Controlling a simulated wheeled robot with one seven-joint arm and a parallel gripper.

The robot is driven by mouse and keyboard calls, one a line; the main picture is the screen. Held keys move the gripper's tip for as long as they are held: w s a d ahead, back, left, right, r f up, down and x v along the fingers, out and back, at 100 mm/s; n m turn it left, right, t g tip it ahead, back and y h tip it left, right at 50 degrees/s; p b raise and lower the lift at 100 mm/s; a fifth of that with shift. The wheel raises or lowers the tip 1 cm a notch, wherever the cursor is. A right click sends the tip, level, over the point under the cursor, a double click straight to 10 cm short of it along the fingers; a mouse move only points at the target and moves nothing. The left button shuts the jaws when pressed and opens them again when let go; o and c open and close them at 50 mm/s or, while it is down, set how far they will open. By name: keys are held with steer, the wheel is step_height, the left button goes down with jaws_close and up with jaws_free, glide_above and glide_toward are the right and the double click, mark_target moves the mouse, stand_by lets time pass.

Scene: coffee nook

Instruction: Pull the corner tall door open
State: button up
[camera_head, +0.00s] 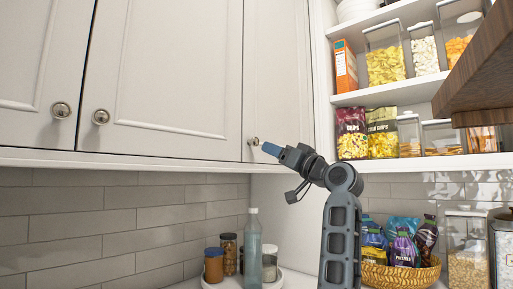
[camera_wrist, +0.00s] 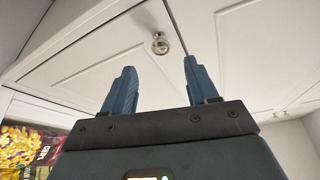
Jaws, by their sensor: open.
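The corner tall door (camera_head: 279,75) is the narrow white panel at the right end of the upper cabinets in the head view. It looks closed, flush with its neighbour. Its round metal knob (camera_head: 253,141) sits near the lower left corner. My gripper (camera_head: 269,149) is just right of the knob in that view, with its fingers pointing at it. In the wrist view the knob (camera_wrist: 160,43) shows beyond the fingertips, roughly centred between them. My gripper (camera_wrist: 158,68) is open and empty there, and the fingers appear short of the knob.
Two more knobbed doors (camera_head: 165,70) lie to the left. Open shelves (camera_head: 375,95) with food containers and bags stand to the right. A wooden edge (camera_head: 478,75) juts in at upper right. A bottle (camera_head: 252,250) and jars stand below, beside a snack basket (camera_head: 400,276).

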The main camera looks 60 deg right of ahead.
mark_target(256, 142)
steer(key=p+x, duration=0.1)
steer(key=x, duration=0.7)
steer(key=shift+s+p, duration=0.1)
steer(key=shift+p, duration=0.25)
steer(key=shift+c, duration=0.2)
jaws_close()
